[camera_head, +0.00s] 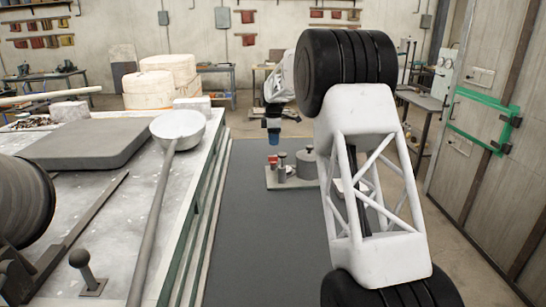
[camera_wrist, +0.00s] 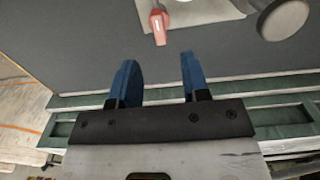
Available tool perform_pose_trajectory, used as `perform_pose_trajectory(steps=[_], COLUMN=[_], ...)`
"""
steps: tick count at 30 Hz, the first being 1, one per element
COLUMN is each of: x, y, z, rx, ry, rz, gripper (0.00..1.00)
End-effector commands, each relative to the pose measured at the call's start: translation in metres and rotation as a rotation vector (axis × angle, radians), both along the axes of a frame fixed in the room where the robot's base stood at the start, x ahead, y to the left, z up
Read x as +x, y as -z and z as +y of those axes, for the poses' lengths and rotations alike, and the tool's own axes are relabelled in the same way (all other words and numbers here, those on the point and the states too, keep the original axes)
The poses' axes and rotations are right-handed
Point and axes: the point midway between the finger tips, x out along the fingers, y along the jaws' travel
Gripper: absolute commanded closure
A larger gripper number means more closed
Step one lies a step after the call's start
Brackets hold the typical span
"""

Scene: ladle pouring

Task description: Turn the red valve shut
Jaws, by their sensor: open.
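The red valve handle (camera_wrist: 159,22) shows at the top of the wrist view, on a pale plate (camera_wrist: 207,10). In the head view, small red parts (camera_head: 272,160) stand on the same plate (camera_head: 290,184), on the dark surface; I cannot tell there which one is the valve's handle. My gripper (camera_head: 272,132) hangs near and above the plate, fingers pointing down. In the wrist view my gripper's blue fingers (camera_wrist: 160,75) are apart with nothing between them. The red handle lies beyond the fingertips, and I see no contact.
A grey cylinder (camera_head: 306,164) stands right of the red parts on the plate. At left, a white bench (camera_head: 115,190) holds a long-handled ladle (camera_head: 178,128), a grey slab (camera_head: 85,142) and a knobbed lever (camera_head: 82,262). The dark surface (camera_head: 245,240) is bare in front of the plate.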

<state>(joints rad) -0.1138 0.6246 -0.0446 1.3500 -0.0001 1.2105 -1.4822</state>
Motion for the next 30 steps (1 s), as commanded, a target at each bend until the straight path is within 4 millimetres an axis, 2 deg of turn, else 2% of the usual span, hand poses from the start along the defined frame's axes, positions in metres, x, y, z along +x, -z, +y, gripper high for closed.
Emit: perform_pose_trajectory(steps=[17,23,30], x=[0.001,0.001,0.001], y=[0.007,0.023,0.052], z=[0.001,0.001,0.001], rx=[0.0,0.0,0.0], ry=[-0.004,-0.004,-0.004], rz=[0.002,0.002,0.003], gripper=[0.57,0.57,0.57])
